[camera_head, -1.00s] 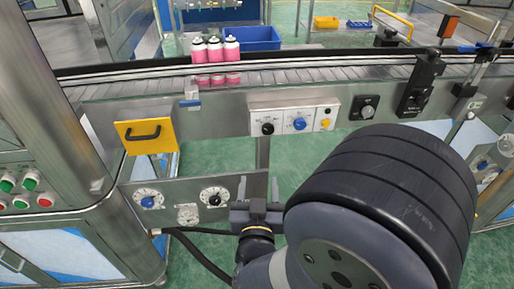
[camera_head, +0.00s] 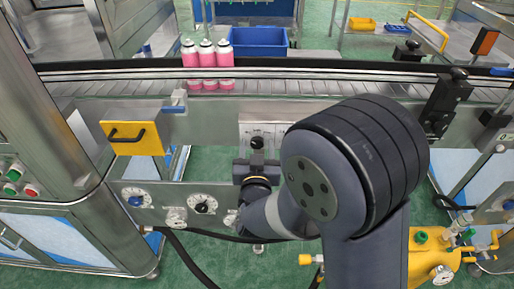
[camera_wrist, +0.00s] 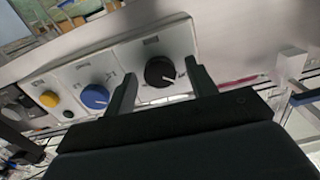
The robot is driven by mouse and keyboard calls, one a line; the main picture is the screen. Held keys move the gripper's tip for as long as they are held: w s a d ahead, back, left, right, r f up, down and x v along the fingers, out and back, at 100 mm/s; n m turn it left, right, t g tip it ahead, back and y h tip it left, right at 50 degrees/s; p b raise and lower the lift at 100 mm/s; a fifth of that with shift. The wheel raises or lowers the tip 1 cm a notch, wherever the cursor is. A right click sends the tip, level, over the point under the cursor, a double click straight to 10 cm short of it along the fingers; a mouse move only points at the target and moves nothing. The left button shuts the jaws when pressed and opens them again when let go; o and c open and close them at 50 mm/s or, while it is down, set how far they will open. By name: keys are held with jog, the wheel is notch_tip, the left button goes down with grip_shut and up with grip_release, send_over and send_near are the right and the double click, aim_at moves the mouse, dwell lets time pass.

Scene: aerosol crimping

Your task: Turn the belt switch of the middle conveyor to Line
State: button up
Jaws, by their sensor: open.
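A pale control panel (camera_wrist: 140,50) with a black knob (camera_wrist: 160,71), a blue knob (camera_wrist: 95,96) and a yellow knob (camera_wrist: 49,99) fills the upper wrist view. Its labels are too small to read, so I cannot tell which is the belt switch. My gripper (camera_wrist: 163,75) is open, with one finger on each side of the black knob; I cannot tell whether they touch it. In the head view my gripper (camera_head: 257,148) is in front of the panel (camera_head: 262,128) on the conveyor's front, and my arm hides most of the panel.
Pink cans (camera_head: 208,60) stand on the conveyor (camera_head: 300,86). A yellow plate with a handle (camera_head: 133,138) is on its front at left. A lower dial panel (camera_head: 165,204) is below. A blue bin (camera_head: 258,41) stands behind. A yellow tank (camera_head: 430,262) is at lower right.

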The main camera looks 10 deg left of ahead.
jog(key=shift+c, duration=0.4)
jog(key=c, duration=0.9)
